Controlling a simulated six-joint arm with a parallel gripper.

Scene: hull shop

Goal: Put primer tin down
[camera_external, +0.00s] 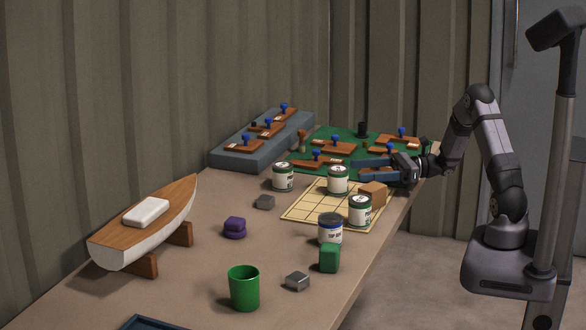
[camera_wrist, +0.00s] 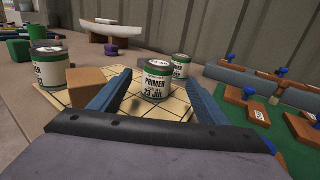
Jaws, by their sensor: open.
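A second similar tin (camera_external: 283,177) stands just off the board to the left, and shows behind in the wrist view (camera_wrist: 181,66). A third (camera_external: 360,210) stands at the board's near right corner.
A wooden block (camera_external: 373,191) sits on the board close to my gripper. A green mat (camera_external: 352,155) with wooden tool pieces lies behind. A boat hull (camera_external: 150,225) is at left.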

